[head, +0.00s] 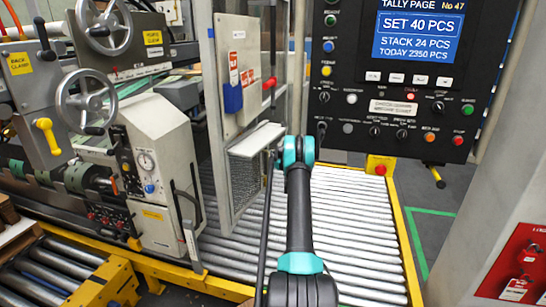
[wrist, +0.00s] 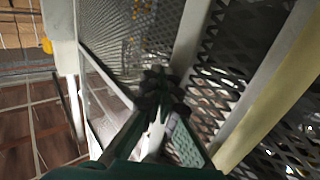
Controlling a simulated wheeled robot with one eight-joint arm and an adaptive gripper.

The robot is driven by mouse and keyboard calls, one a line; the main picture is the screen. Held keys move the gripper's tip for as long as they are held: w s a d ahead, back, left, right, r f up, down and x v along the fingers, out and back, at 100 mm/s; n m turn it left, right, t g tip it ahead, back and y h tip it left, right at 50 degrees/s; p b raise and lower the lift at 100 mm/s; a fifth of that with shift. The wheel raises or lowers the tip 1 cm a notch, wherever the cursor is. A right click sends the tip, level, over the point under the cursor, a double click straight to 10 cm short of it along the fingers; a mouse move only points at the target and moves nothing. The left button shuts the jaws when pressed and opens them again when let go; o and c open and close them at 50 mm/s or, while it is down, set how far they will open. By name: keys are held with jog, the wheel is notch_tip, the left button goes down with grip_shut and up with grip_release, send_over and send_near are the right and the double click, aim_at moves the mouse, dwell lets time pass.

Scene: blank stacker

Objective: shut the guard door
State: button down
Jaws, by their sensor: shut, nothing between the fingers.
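The guard door (head: 240,75) stands left of centre in the head view, with a pale frame, signs on its upper panel and mesh (head: 245,185) below. It appears to stand swung out over the rollers; its exact angle is unclear. My arm reaches forward to the right of it, and my gripper is hard to make out in that view. In the wrist view my gripper (wrist: 160,88) is shut and empty, its dark fingertips together in front of mesh panels (wrist: 130,35) and a pale post (wrist: 190,40). Whether the fingertips touch the mesh or post cannot be told.
A roller conveyor (head: 345,205) with yellow side rails runs beneath my arm. A control panel (head: 400,85) hangs at the upper right, with a red stop button on a yellow box (head: 380,166) below it. A machine with handwheels (head: 90,100) stands at left. A pale column (head: 500,150) rises at right.

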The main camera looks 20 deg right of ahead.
jog(key=shift+w+a, duration=1.1)
jog(key=s, duration=1.2)
jog(key=shift+d, duration=0.45)
